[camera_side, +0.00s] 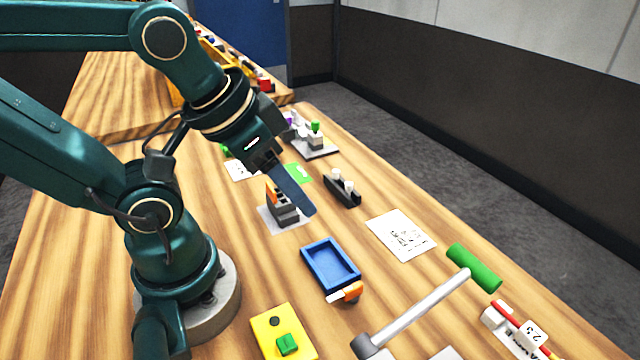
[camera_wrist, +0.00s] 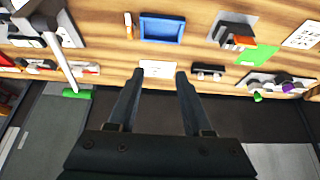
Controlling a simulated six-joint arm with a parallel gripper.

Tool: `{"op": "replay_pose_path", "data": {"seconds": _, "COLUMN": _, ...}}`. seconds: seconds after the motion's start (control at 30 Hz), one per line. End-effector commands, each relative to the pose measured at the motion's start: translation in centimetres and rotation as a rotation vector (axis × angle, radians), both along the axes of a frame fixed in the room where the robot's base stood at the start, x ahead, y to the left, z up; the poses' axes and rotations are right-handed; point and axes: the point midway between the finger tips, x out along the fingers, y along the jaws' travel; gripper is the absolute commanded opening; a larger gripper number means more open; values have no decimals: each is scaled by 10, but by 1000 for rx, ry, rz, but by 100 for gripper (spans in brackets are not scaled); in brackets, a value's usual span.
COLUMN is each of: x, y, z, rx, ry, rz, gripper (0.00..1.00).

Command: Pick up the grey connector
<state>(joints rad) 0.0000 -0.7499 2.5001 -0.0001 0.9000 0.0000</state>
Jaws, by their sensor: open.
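A dark grey stepped block (camera_side: 286,214) stands on a pale square plate, with an orange piece against it; it also shows in the wrist view (camera_wrist: 236,31). It may be the grey connector, but I cannot tell for sure. My gripper (camera_side: 309,210) is above the table; in the side view its finger passes in front of the block's right side. In the wrist view my gripper (camera_wrist: 160,74) is open, with nothing between the fingers. The block lies beyond the fingertips and to the right there, apart from them.
A blue tray (camera_side: 331,262) has an orange piece (camera_side: 346,292) beside it. A black holder (camera_side: 342,191) with pale pegs, a printed sheet (camera_side: 400,235), a green-gripped tool (camera_side: 473,267) and a yellow plate (camera_side: 284,331) lie around. A fixture (camera_side: 316,148) stands farther back.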

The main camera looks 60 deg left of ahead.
Motion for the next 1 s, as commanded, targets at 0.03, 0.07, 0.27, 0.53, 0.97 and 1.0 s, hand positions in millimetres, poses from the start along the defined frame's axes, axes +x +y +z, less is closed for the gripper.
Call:
{"op": "replay_pose_path", "data": {"seconds": 0.03, "x": 0, "y": 0, "z": 0, "rx": 0, "ry": 0, "rz": 0, "gripper": 50}}
{"op": "replay_pose_path", "data": {"seconds": 0.07, "x": 0, "y": 0, "z": 0, "rx": 0, "ry": 0, "rz": 0, "gripper": 62}}
{"op": "replay_pose_path", "data": {"seconds": 0.27, "x": 0, "y": 0, "z": 0, "rx": 0, "ry": 0, "rz": 0, "gripper": 100}}
{"op": "replay_pose_path", "data": {"seconds": 0.53, "x": 1, "y": 0, "z": 1, "rx": 27, "ry": -3, "rz": -50, "gripper": 100}}
{"op": "replay_pose_path", "data": {"seconds": 0.97, "x": 48, "y": 51, "z": -3, "rx": 183, "ry": 168, "rz": -212, "gripper": 100}}
{"op": "replay_pose_path", "data": {"seconds": 1.0, "x": 53, "y": 62, "z": -7, "rx": 184, "ry": 200, "rz": -208, "gripper": 100}}
